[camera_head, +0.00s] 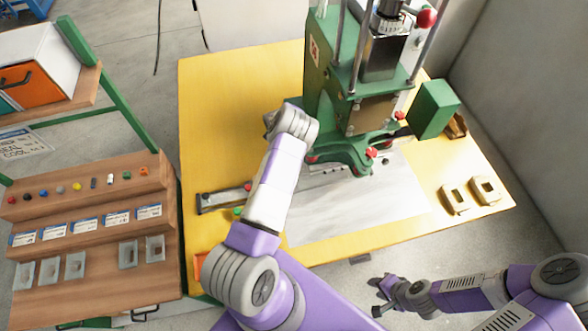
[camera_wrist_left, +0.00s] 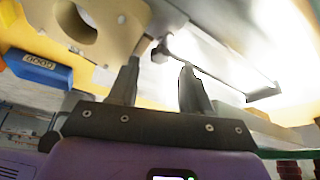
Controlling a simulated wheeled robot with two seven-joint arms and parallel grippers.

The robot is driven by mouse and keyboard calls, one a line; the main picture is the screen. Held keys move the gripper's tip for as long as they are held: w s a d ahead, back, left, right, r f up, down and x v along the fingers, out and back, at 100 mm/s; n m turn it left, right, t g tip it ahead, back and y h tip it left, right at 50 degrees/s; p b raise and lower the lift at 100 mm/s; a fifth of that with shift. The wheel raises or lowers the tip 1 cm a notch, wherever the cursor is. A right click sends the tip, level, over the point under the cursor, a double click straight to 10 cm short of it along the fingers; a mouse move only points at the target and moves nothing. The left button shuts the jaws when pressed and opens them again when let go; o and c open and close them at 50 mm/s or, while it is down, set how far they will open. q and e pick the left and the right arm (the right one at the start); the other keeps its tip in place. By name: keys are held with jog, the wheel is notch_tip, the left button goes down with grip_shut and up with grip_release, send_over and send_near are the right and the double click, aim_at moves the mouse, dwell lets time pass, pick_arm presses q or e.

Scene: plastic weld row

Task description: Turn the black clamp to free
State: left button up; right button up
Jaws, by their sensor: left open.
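In the left wrist view, a small black knob-like part (camera_wrist_left: 160,51) with a thin dark bar running off to the right shows just beyond my left gripper (camera_wrist_left: 160,66). It may be the black clamp, but I cannot be sure. The two left fingers are apart, with the black part seen in the gap between their tips; I cannot tell whether they touch it. In the head view my left arm reaches over the table to the green press (camera_head: 335,85), and its wrist hides its fingers. My right gripper (camera_head: 378,297) is open and empty beyond the table's front edge.
The yellow table (camera_head: 225,110) carries a grey plate (camera_head: 350,205), a dark rail (camera_head: 222,200) and two tan blocks (camera_head: 455,199). A green box (camera_head: 433,108) is right of the press. A wooden rack (camera_head: 85,205) stands left. The table's far left is clear.

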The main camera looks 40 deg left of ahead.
pick_arm(q)
jog(key=p+v, duration=0.2)
jog(key=v, duration=0.3)
jog(key=shift+w, duration=0.1)
dwell(0.4)
